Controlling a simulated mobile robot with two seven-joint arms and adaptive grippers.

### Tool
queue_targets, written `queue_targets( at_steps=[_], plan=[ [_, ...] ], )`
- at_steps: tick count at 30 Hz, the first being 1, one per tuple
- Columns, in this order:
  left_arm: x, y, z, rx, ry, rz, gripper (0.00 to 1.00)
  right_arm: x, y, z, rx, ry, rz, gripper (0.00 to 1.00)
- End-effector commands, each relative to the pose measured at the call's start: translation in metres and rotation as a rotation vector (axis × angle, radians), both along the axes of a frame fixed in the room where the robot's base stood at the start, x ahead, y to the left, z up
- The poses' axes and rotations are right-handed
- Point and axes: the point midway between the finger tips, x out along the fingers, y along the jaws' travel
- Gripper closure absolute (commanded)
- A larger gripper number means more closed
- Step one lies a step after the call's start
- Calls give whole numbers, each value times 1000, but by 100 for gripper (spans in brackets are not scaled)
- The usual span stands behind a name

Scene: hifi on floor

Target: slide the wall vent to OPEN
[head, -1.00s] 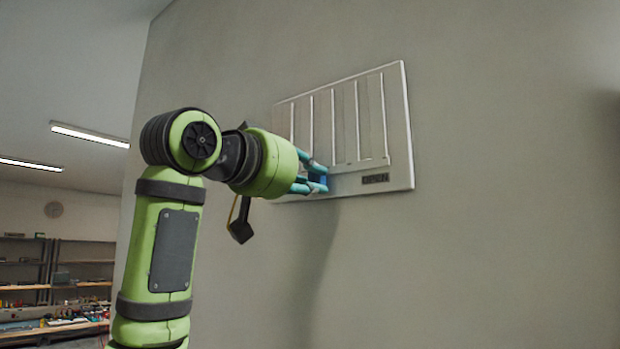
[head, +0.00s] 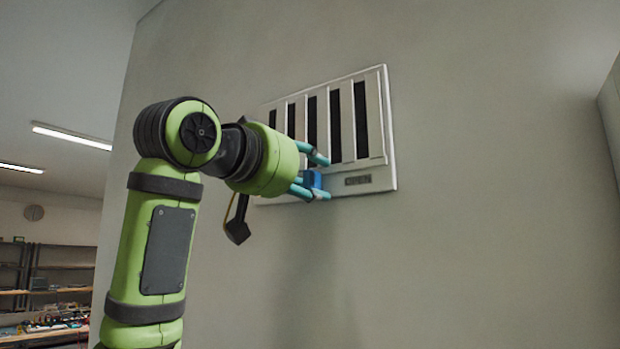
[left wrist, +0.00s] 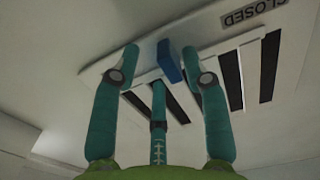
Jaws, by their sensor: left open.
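The wall vent (head: 391,130) is a pale panel on the grey wall, with dark gaps showing between its upright slats. The blue slider knob (head: 312,180) is at the vent's lower edge, left of the OPEN label. The left wrist view shows the knob (left wrist: 168,62) between the spread fingertips, nearer one. My right gripper is out of view.
The wall around the vent is bare. Shelves with small items (head: 50,290) stand far off at the lower left. A wall edge or panel (head: 611,110) shows at the far right.

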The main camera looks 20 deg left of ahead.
Motion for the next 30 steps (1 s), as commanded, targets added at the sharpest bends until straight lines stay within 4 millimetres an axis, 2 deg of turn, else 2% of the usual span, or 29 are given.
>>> queue_targets(
  at_steps=[5,12,16,21,30],
  plan=[
    [-25,9,1,-1,-6,0,55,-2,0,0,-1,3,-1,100],
    [-74,26,2,0,-5,0,55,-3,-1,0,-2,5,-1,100],
    [-94,32,1,1,-4,-1,55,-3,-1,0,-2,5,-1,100],
    [-108,36,1,1,-1,-1,55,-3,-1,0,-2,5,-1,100],
    [-110,37,0,1,0,-1,55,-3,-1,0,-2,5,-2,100]
  ],
)
